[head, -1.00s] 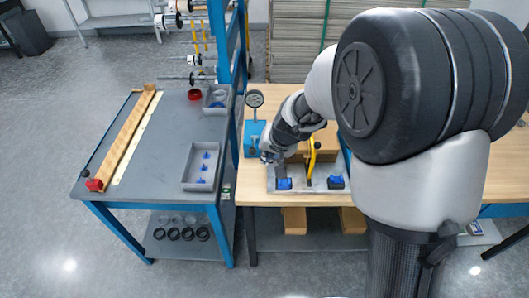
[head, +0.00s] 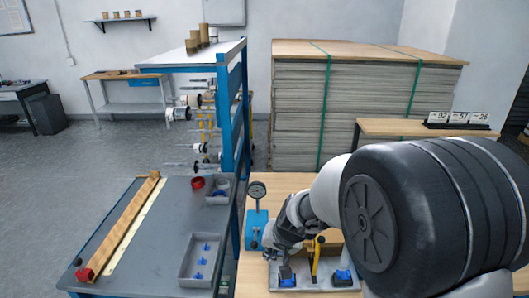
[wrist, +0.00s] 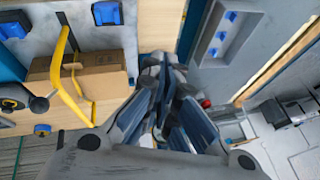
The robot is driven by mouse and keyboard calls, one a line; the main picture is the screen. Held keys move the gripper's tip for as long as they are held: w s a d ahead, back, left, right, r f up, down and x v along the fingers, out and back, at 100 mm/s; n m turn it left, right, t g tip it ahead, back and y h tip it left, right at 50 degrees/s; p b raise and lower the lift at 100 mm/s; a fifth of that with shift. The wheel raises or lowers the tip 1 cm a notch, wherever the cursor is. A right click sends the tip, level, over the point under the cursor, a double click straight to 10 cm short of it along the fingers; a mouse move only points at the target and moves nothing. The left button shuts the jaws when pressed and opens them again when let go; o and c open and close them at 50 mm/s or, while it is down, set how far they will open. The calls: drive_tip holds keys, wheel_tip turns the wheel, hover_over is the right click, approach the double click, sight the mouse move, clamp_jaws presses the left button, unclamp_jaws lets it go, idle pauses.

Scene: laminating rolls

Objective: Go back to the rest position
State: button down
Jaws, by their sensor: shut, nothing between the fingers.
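My gripper (head: 272,248) hangs over the left part of the wooden bench, beside the blue stand of a dial gauge (head: 257,190). In the wrist view my gripper (wrist: 165,120) has its fingers together, with nothing seen between them. My arm reaches in from the right and covers part of the bench. Below and right of the gripper is a grey fixture plate (head: 318,284) with blue blocks and a yellow lever (head: 316,258). A cardboard box (wrist: 90,75) sits by the lever in the wrist view.
A blue rack post (head: 238,130) with rolls stands between the tables. A stack of sheets (head: 295,110) stands behind.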

drive_tip(key=s+d+r+n, duration=0.1)
drive_tip(key=s+d+r, duration=0.2)
drive_tip(key=s+r, duration=0.5)
drive_tip(key=s+d+r+h, duration=0.1)
drive_tip(key=s+d+r, duration=0.1)
drive_tip(key=s, duration=0.5)
drive_tip(key=s+d+r+n, duration=0.1)
drive_tip(key=s+d+r, duration=0.1)
drive_tip(key=s+d, duration=0.2)
drive_tip(key=s+d+r+h, duration=0.1)
drive_tip(key=s+d+r, duration=0.1)
drive_tip(key=s, duration=0.8)
drive_tip(key=shift+s+d+r+h, duration=0.2)
drive_tip(key=shift+d+r+h, duration=0.1)
drive_tip(key=shift+d+r, duration=0.15)
